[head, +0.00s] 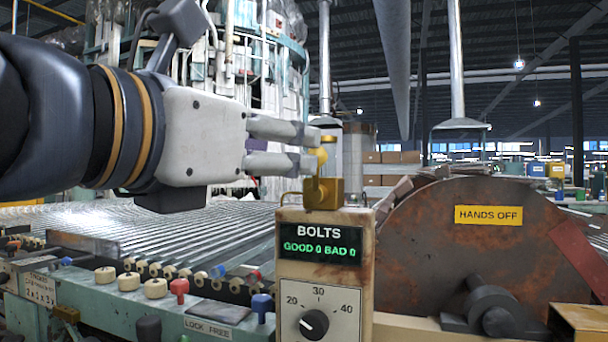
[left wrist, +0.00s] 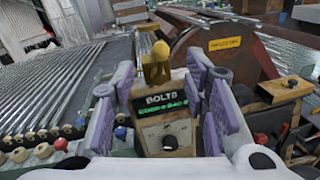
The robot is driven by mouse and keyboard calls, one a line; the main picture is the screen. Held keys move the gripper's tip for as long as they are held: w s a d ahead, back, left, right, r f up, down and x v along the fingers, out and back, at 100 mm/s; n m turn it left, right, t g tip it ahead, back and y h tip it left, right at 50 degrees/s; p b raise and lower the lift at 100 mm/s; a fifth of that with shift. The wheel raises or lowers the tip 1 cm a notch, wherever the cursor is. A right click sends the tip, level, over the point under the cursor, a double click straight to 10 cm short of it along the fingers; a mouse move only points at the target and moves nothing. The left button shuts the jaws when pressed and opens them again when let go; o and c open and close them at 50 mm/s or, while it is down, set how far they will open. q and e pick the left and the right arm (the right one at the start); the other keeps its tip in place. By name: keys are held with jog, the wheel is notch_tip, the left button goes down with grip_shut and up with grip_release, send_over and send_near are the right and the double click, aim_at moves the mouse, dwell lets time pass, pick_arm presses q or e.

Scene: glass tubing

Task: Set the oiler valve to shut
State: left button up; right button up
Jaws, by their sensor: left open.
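The oiler is a small brass fitting (head: 323,193) with a clear glass body, standing upright on top of the box marked BOLTS. Its yellow valve lever (head: 320,156) shows just past my left fingertips. My left gripper (head: 312,148) is open and level, reaching in from the left, with its fingers at the oiler's height. In the left wrist view the oiler (left wrist: 156,72) stands between and beyond the purple-padded fingers of my left gripper (left wrist: 160,82). I cannot tell whether a finger touches the lever, or the valve's exact setting. My right gripper is not in view.
The BOLTS box (head: 320,270) has a green display and a dial. A rusty drum (head: 430,265) with a HANDS OFF sign (head: 488,215) stands close on the right. Rows of glass tubes (head: 190,225) lie left, behind a green rail with knobs.

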aim_at(313, 153)
pick_arm(q)
jog(key=x, duration=0.9)
jog(key=shift+w+d+f, duration=0.1)
jog(key=shift+w+d, duration=0.1)
jog(key=shift+w, duration=0.1)
jog(key=shift+c, duration=0.5)
grip_shut()
